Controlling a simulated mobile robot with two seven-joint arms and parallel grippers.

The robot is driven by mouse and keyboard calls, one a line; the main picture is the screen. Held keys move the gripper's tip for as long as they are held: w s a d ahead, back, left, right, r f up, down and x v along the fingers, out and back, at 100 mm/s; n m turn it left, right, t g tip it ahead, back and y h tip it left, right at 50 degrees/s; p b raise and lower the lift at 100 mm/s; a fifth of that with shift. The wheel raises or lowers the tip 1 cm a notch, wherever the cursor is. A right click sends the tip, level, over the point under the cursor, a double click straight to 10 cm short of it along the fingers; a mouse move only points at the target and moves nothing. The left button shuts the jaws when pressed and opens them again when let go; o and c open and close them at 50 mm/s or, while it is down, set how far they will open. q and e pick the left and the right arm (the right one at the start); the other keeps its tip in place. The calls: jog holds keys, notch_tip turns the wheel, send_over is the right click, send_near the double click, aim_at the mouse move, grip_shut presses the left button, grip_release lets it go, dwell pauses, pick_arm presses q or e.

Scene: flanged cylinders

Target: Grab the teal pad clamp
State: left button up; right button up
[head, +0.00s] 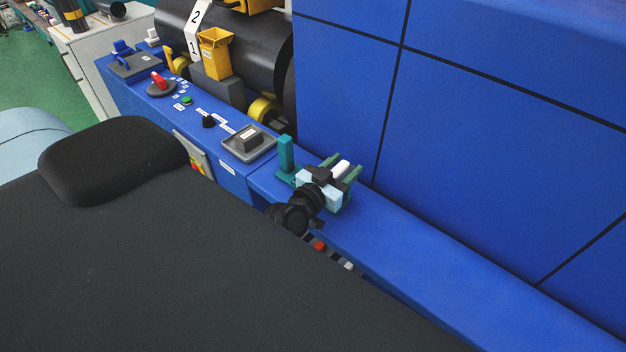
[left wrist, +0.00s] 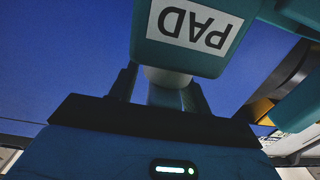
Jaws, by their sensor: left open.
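The teal pad clamp (head: 287,153) shows in the head view as an upright teal post at the blue machine ledge, partly hidden by my left gripper (head: 345,164). My gripper is just right of the post, with its two dark fingers spread and a white piece showing between them. In the left wrist view, a teal block labelled PAD (left wrist: 190,35) fills the top, upside down. A pale round stub under it appears between my open fingers (left wrist: 160,80); I cannot tell whether they touch it. My right gripper is not in view.
A blue panel wall (head: 480,130) rises behind the narrow blue ledge (head: 430,255).

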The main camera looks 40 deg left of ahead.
pick_arm(q)
grip_shut()
dwell(1.4)
